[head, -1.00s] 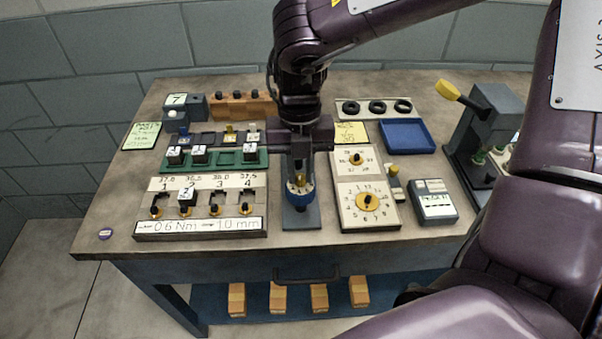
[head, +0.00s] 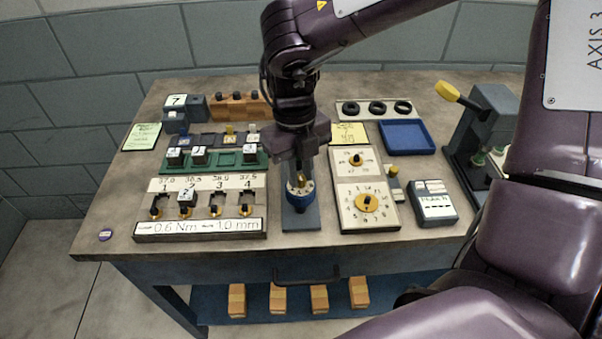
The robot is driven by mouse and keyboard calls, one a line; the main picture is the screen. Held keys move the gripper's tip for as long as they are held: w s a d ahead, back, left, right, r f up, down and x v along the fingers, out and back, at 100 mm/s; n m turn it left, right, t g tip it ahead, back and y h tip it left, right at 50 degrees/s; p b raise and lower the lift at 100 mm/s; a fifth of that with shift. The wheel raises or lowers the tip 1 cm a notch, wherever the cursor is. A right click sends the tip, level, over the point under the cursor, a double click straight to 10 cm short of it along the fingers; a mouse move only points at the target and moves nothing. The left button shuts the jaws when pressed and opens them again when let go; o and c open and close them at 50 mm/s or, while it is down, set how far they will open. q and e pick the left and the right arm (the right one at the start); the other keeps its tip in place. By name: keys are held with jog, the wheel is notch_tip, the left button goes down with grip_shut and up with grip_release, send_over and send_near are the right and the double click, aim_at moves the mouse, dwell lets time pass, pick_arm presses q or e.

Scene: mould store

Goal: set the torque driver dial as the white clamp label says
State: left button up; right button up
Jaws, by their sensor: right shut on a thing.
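The torque driver (head: 301,213) stands on a grey base plate at the table's front middle. It has a blue collar, a pale marked dial face and a yellow knob (head: 301,181). My right gripper (head: 300,178) points down over the dial and is shut on the yellow knob. The gripper hides part of the dial, and its marks are too small to read. The white clamp label (head: 200,227) lies along the front of the clamp block and reads "0.6 Nm" and "1.0 mm". My left gripper is not in view.
A panel with two yellow-centred dials (head: 367,203) stands close right of the driver. Beyond it is a grey display box (head: 435,209). A green tray (head: 244,167) with white-labelled blocks lies behind the clamp block. A blue tray (head: 407,149) is at the back right.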

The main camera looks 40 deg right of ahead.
aim_at(300, 176)
jog(key=n, duration=0.2)
jog(key=shift+n, duration=0.3)
jog(key=shift+n, duration=0.3)
jog(key=o, duration=0.4)
jog(key=shift+n, duration=0.3)
jog(key=shift+c, duration=0.2)
jog(key=o, duration=1)
jog(key=shift+r+p, duration=2.95)
jog(key=shift+r, duration=1.1)
